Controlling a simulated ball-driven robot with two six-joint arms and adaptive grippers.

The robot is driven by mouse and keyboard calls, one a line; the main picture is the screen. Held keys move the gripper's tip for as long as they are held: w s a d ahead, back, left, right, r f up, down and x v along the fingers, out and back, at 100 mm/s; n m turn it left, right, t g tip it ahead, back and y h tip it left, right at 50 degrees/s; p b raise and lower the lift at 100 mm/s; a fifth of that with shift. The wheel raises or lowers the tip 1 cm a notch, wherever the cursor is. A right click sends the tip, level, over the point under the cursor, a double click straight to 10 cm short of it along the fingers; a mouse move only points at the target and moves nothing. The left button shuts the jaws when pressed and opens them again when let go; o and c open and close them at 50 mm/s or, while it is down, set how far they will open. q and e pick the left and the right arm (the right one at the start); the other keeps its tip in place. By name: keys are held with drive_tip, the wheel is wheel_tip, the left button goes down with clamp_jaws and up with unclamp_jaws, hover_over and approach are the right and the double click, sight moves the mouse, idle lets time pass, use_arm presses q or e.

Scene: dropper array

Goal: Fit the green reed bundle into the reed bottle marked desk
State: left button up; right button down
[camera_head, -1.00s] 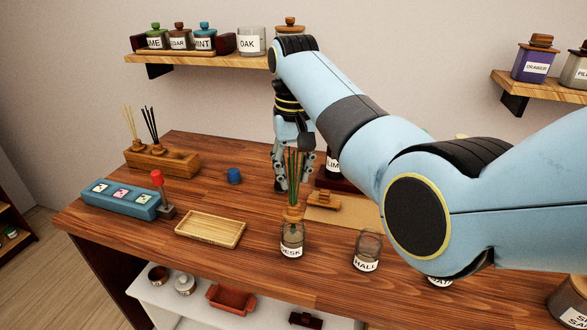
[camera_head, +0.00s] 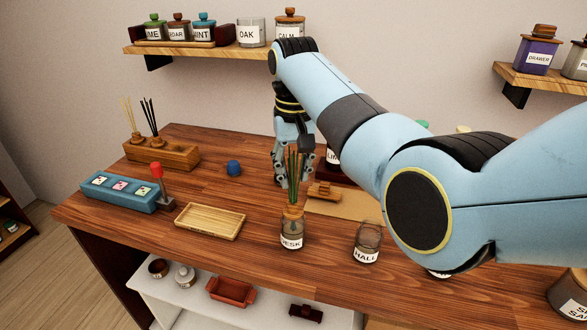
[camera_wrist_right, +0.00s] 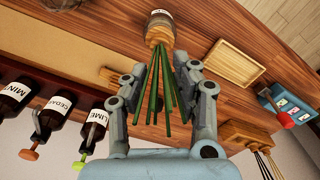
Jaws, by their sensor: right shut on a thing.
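The green reed bundle (camera_head: 293,165) is a fan of green sticks with a wooden collar at its lower end. It stands nearly upright at the mouth of the clear bottle marked DESK (camera_head: 291,232). My right gripper (camera_wrist_right: 167,70) is shut on the bundle, with its fingers on either side of the reeds in the right wrist view. There the collar (camera_wrist_right: 159,34) meets the bottle's neck (camera_wrist_right: 161,16). I cannot tell how deep the collar sits in the mouth. My left gripper is not in view.
A bottle marked HALL (camera_head: 367,245) stands to the right. A bamboo tray (camera_head: 210,221), a blue block with picture tiles (camera_head: 119,192), a red-topped lever (camera_head: 158,182) and a wooden reed stand (camera_head: 163,156) are to the left. A dark-labelled jar is behind my arm.

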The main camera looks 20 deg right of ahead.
drive_tip(key=c, duration=0.9)
unclamp_jaws()
drive_tip(key=shift+c, duration=0.2)
